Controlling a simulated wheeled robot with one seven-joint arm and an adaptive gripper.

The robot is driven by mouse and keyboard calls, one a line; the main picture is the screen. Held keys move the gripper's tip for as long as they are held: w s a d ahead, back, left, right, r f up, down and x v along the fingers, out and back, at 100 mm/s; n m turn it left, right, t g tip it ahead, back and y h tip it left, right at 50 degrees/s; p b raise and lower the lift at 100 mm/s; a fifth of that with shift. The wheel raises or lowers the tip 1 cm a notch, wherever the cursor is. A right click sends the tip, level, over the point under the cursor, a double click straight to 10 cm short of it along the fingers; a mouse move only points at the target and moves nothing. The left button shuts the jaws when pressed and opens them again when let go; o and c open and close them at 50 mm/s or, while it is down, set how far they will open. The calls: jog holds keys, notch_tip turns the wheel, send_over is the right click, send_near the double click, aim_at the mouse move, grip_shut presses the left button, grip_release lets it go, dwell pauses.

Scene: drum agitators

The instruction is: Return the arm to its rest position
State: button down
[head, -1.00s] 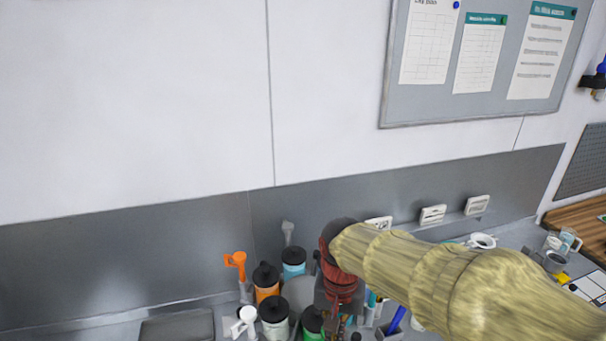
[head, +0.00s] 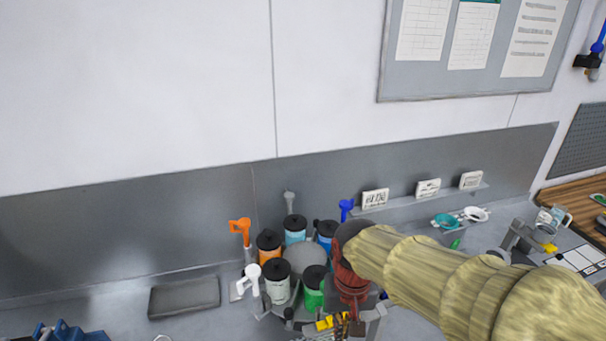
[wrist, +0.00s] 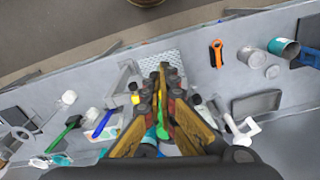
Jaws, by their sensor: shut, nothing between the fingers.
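My arm reaches in from the right in the head view. My gripper (head: 342,325) hangs at its end, low in the picture and cut by the lower edge. In the wrist view my gripper (wrist: 163,78) points out over the worktop, its two fingers close together with nothing held. A round holder carries black-lidded drums: orange (head: 268,245), light blue (head: 295,229), blue (head: 326,233), white (head: 277,283) and green (head: 314,288). My wrist stands in front of the holder's right side and hides part of it.
Upright agitators, orange (head: 240,231), white (head: 251,281), grey (head: 289,202) and blue (head: 346,208), stand around the drums. A dark grey tray (head: 184,296) lies left. Cups (head: 475,214) and a teal bowl (head: 446,221) stand right. The worktop between tray and back wall is bare.

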jog(key=s+d+f+t+b, duration=0.2)
jog(key=s+d+f+b, duration=0.2)
jog(key=f+b, duration=0.5)
jog(key=s+d+f+t+b, duration=0.3)
jog(key=f+b, duration=0.7)
jog(key=b, duration=0.9)
jog(key=s+d, duration=0.2)
jog(key=d, duration=0.1)
jog(key=shift+d+f, duration=0.3)
